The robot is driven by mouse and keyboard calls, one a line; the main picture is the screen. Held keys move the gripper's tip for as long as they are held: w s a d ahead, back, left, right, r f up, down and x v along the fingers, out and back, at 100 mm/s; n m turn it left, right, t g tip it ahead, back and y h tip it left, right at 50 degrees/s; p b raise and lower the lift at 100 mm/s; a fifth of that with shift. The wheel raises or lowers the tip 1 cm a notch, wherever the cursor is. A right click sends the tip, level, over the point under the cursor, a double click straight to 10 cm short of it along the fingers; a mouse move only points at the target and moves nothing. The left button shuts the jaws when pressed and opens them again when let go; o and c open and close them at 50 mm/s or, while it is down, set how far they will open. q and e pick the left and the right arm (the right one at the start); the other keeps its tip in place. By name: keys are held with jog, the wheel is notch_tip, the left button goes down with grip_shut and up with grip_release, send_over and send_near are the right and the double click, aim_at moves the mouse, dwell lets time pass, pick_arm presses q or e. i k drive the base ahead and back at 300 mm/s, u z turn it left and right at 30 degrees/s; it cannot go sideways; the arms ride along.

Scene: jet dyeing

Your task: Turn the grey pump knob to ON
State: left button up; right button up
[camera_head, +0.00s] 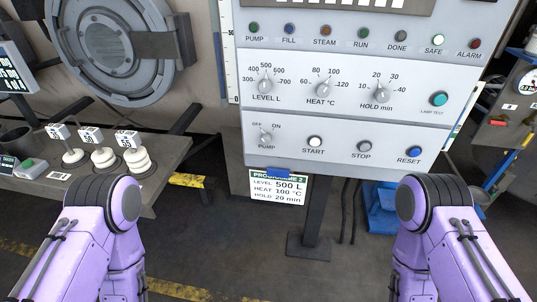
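The grey pump knob (265,138) is at the lower left of the white control panel (345,133), above the word PUMP. OFF is printed at its upper left and ON at its upper right. Its pointer seems to lean toward OFF, but it is small here. Nothing touches the knob. My two purple arms come in at the bottom left and bottom right, below the panel. Neither gripper shows in this view.
Start (315,142), stop (364,147) and reset (414,152) buttons sit right of the knob. Three dials, including LEVEL (265,86), are above it. A programme card (277,187) hangs below. A bench with white weights (137,160) stands left; the space before the panel is clear.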

aim_at(266, 139)
jog(key=u, duration=0.05)
jog(key=k, duration=0.25)
jog(key=z, duration=0.85)
jog(key=i, duration=0.65)
jog(key=u, duration=0.55)
